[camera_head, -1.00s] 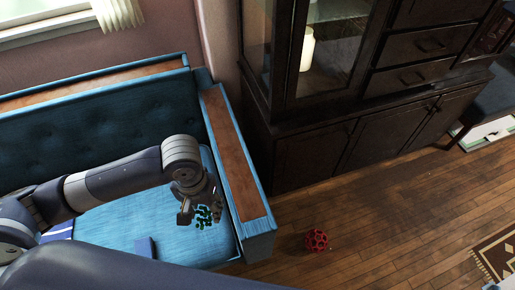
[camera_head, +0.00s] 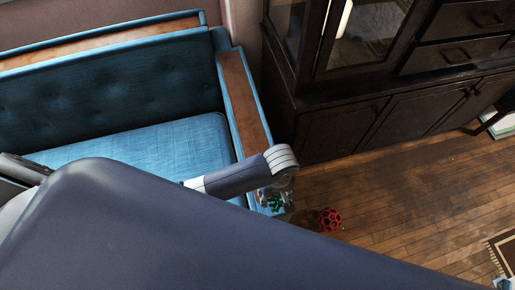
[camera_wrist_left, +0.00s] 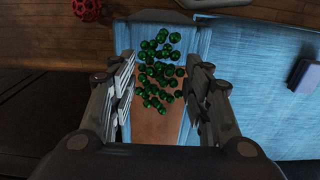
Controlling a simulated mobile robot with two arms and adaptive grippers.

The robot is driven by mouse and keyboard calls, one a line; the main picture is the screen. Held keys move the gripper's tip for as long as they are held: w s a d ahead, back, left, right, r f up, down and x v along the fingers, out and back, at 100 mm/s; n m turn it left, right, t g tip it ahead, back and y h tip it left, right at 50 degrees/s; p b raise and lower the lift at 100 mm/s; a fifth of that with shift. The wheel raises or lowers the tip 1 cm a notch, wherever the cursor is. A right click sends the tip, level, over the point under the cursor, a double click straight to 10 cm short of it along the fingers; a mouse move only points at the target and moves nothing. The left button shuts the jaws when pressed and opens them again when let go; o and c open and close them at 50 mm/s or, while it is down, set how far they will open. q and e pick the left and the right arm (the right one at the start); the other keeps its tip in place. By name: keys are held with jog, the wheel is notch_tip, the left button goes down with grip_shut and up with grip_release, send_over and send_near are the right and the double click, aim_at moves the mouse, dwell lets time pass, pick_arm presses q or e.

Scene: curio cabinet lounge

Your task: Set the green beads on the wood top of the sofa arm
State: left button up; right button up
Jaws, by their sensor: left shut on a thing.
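The green beads (camera_head: 272,200) hang in a loose cluster at my left gripper (camera_head: 276,198), by the front end of the sofa arm. In the left wrist view the beads (camera_wrist_left: 158,72) lie between the fingers of my left gripper (camera_wrist_left: 162,88), which is shut on them. The wood top (camera_wrist_left: 150,122) of the sofa arm shows behind and below the beads there. In the head view the brown wood top (camera_head: 241,95) runs along the blue sofa arm, its front part hidden by my left arm.
A red openwork ball (camera_head: 330,219) lies on the wood floor right of the sofa. A dark cabinet (camera_head: 345,130) stands behind it. The blue seat (camera_head: 160,145) is partly covered by my arm. A small blue block (camera_wrist_left: 303,76) shows on the seat.

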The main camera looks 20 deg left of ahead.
pick_arm(q)
jog(key=w+a, duration=0.2)
jog(key=w, duration=0.1)
jog(key=w+a, duration=0.2)
jog(key=w, duration=0.2)
jog(key=w+a+f, duration=0.1)
jog(key=w+a, duration=0.2)
jog(key=shift+w, duration=0.15)
jog(key=shift+w+a+f, duration=0.1)
jog(key=shift+w+a, duration=0.3)
jog(key=shift+w, duration=0.05)
jog(key=shift+w+a, duration=0.35)
jog(key=shift+w, duration=0.15)
notch_tip(320, 180, down, 3)
jog(key=shift+s+r, duration=0.1)
jog(key=shift+d+f, duration=0.1)
jog(key=shift+f, duration=0.25)
pick_arm(e)
jog(key=shift+w+a+f, duration=0.1)
jog(key=shift+w+a, duration=0.15)
jog(key=shift+w, duration=0.2)
pick_arm(q)
jog(key=shift+f, duration=0.1)
jog(key=o, duration=1.2)
jog(key=shift+c, duration=0.2)
